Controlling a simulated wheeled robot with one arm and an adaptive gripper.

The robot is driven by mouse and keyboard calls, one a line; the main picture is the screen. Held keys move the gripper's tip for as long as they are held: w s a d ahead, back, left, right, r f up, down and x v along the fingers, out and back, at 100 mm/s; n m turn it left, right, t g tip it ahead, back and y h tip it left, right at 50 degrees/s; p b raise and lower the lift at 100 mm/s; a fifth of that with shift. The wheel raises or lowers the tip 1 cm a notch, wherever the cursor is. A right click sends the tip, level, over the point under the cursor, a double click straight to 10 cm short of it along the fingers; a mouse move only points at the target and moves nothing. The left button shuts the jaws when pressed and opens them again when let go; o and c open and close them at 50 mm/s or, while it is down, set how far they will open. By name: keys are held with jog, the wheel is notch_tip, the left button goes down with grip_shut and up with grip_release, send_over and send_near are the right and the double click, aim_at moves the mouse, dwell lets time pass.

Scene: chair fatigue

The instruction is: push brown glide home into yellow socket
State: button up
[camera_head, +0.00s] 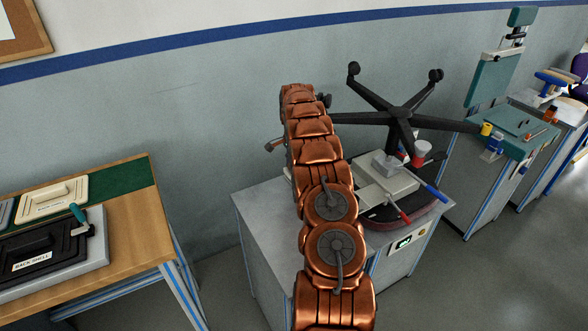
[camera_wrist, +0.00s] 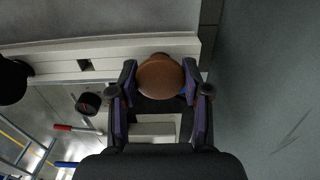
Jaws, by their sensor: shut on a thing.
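The brown glide (camera_wrist: 160,77) is a round, smooth brown disc in the wrist view. My gripper (camera_wrist: 160,88) is shut on it, with one dark finger at each side. The glide's underside and whatever lies behind it are hidden. I cannot make out a yellow socket in the wrist view. In the head view my copper arm hides the gripper and the glide.
An upturned black five-star chair base (camera_head: 400,115) with casters stands above the grey bench (camera_head: 262,215), close to my arm. A red handle (camera_head: 404,216) and a blue handle (camera_head: 436,194) stick out in front. A wooden table (camera_head: 130,240) stands at left. Floor between is clear.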

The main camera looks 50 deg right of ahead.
jog(key=shift+r, duration=0.15)
jog(key=shift+r, duration=1.45)
jog(key=shift+r, duration=0.35)
jog(key=shift+r, duration=1.85)
